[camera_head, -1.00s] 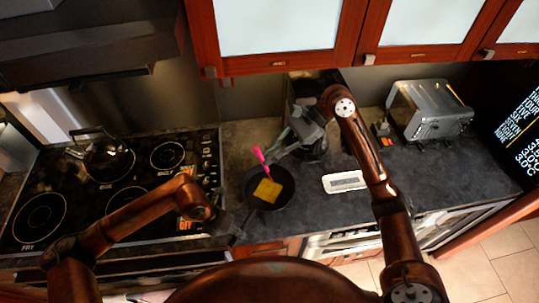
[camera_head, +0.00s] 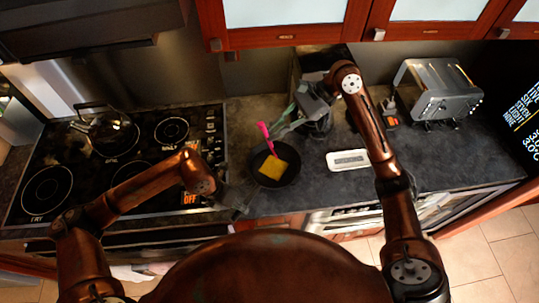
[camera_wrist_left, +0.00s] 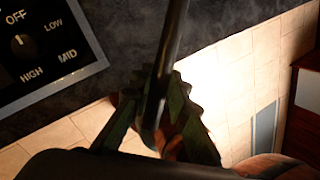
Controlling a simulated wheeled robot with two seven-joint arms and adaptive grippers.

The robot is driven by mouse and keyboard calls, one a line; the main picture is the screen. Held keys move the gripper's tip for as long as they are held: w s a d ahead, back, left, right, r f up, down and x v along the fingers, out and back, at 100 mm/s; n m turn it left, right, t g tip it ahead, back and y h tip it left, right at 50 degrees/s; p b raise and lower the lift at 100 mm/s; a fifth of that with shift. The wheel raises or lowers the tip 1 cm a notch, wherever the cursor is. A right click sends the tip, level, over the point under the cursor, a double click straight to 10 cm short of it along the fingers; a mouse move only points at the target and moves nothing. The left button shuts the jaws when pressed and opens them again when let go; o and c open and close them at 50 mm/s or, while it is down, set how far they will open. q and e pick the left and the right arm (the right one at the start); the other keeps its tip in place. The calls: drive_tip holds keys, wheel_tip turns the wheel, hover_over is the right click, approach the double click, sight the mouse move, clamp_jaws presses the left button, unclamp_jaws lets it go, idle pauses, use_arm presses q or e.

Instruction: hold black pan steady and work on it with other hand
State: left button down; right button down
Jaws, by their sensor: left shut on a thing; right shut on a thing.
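The black pan (camera_head: 290,178) sits on the dark counter just right of the stove, with a yellow square piece (camera_head: 273,168) in it. My left gripper (camera_head: 238,195) is at the pan's handle near the counter's front edge. In the left wrist view its ridged fingers (camera_wrist_left: 160,110) are shut on the dark pan handle (camera_wrist_left: 172,45). My right gripper (camera_head: 275,135) reaches in from above right, over the pan's far side, shut on a pink-handled tool (camera_head: 264,131). The tool's lower end is at the yellow piece; whether it touches is unclear.
The stove (camera_head: 125,165) with a kettle (camera_head: 108,130) is on the left. A white tray-like item (camera_head: 348,160) lies right of the pan, and a metal toaster (camera_head: 437,92) stands at the back right. Cabinets (camera_head: 290,35) hang above. Counter right of the pan is mostly clear.

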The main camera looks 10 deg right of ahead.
drive_tip(key=s+a+f+g+h, duration=0.1)
drive_tip(key=s+a+h, duration=0.1)
drive_tip(key=a, duration=0.6)
drive_tip(key=shift+a+h, duration=0.25)
drive_tip(key=shift+h, duration=0.65)
drive_tip(key=shift+f, duration=0.15)
wheel_tip(320, 180, down, 7)
drive_tip(key=shift+f, duration=0.3)
idle(0.7)
